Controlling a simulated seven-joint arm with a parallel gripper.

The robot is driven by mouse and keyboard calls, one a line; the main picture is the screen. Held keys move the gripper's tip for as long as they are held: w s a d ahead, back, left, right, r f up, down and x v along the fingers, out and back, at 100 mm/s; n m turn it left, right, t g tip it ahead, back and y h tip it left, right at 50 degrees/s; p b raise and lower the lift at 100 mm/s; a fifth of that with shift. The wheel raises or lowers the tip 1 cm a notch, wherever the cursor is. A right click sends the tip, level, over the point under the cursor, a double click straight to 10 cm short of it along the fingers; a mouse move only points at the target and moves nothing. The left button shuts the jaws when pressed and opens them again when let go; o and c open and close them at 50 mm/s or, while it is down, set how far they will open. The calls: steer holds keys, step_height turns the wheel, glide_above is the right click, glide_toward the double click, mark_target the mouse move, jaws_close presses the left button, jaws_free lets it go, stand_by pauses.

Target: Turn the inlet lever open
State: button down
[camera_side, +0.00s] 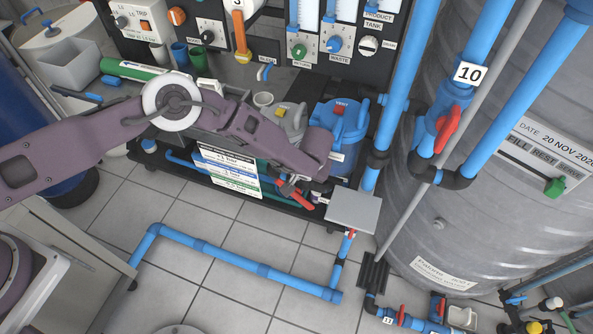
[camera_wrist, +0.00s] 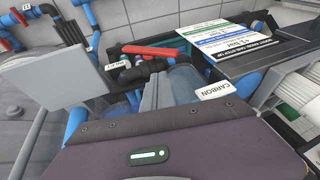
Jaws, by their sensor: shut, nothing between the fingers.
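A red lever (camera_side: 301,199) sits on a dark valve at the front right corner of the lower rack in the side view. In the wrist view the red lever (camera_wrist: 152,51) lies nearly level across the picture, above a black valve body. A small white tag (camera_wrist: 117,65) beside it is too blurred to read surely. My gripper (camera_side: 287,184) is at the lever's left end in the side view. In the wrist view my gripper (camera_wrist: 155,84) is shut and empty, with its fingertips just short of the lever. I cannot tell whether they touch it.
A flat grey plate (camera_side: 353,212) stands close to the right of the lever. A blue canister (camera_side: 344,130) is behind it. A printed sign (camera_side: 228,169) hangs to the left. Blue floor pipes (camera_side: 230,262) run in front, with open tiled floor between.

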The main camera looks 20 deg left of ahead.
mark_target(278, 181)
steer(key=s+a+x, duration=0.1)
steer(key=x, duration=0.7)
steer(key=shift+a+f, duration=0.15)
steer(key=shift+a, duration=0.35)
steer(key=shift+w, duration=0.15)
steer(key=shift+a+f, duration=0.25)
steer(key=shift+a, duration=0.3)
steer(key=shift+a+f, duration=0.2)
steer(key=shift+a, duration=0.35)
